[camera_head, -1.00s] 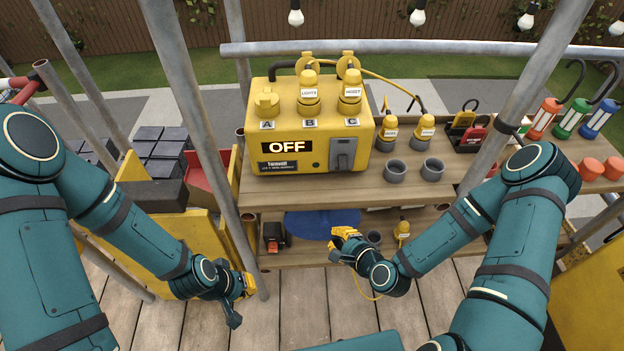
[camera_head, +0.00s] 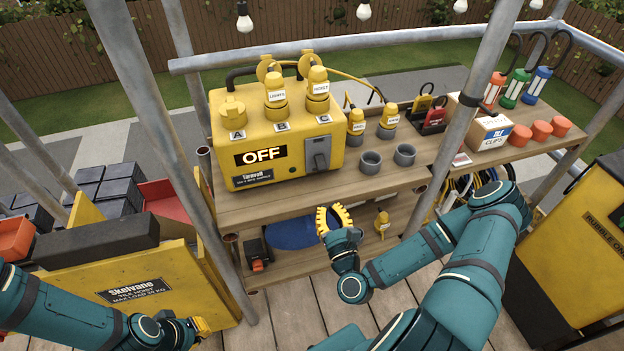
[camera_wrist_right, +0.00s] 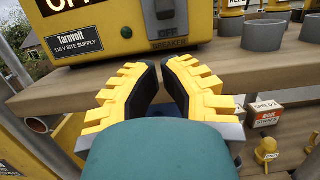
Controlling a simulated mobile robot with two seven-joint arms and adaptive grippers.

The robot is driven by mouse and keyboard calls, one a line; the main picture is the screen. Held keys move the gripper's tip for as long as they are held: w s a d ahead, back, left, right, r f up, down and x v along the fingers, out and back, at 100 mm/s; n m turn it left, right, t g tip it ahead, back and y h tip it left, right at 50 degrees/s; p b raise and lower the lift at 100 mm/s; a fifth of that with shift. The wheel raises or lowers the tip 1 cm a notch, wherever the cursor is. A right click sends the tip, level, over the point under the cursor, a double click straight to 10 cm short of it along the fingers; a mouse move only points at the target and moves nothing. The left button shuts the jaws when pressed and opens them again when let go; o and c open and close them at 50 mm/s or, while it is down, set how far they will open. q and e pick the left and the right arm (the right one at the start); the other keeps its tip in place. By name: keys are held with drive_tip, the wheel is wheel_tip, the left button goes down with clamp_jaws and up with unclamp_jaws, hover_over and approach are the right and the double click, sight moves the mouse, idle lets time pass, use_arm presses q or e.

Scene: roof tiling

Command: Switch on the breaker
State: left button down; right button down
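The yellow supply box (camera_head: 275,138) stands on the wooden bench, with a lit display reading OFF (camera_head: 261,155). Its breaker, a grey switch (camera_head: 318,153), is on the right of the front face. In the right wrist view, the lower part of the breaker (camera_wrist_right: 165,18) shows at the top, above an OFF mark and the BREAKER label. My right gripper (camera_head: 333,215) is below and in front of the box, apart from the breaker. Its yellow fingers (camera_wrist_right: 160,68) come together at the tips, with nothing between them. My left gripper (camera_head: 201,327) is low at left, its fingers mostly hidden.
Grey cups (camera_head: 371,162) and yellow plugs (camera_head: 388,120) stand right of the box. A slanted metal pole (camera_head: 455,125) crosses the bench further right. A yellow tile hoist (camera_head: 135,290) is at left. A lower shelf holds a blue round thing (camera_head: 291,233).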

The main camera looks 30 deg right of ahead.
sight(314, 168)
drive_tip(key=x, duration=1)
drive_tip(key=shift+w, duration=0.1)
idle(0.3)
drive_tip(key=shift+s+a+r+g+p, duration=0.1)
drive_tip(key=shift+s+r+g+p, duration=0.4)
drive_tip(key=shift+g+p, duration=1.1)
drive_tip(key=r+g+p, duration=0.1)
drive_tip(key=p, duration=0.3)
drive_tip(key=s+r+g+y+p, duration=0.1)
drive_tip(key=g+p, duration=0.1)
drive_tip(key=p, duration=0.2)
drive_tip(key=r+g+p, duration=0.1)
drive_tip(key=p, duration=0.3)
drive_tip(key=shift+s+a+r+g+y, duration=0.2)
drive_tip(key=shift+s+g+y, duration=0.1)
drive_tip(key=shift+y, duration=0.1)
drive_tip(key=shift+f, duration=0.45)
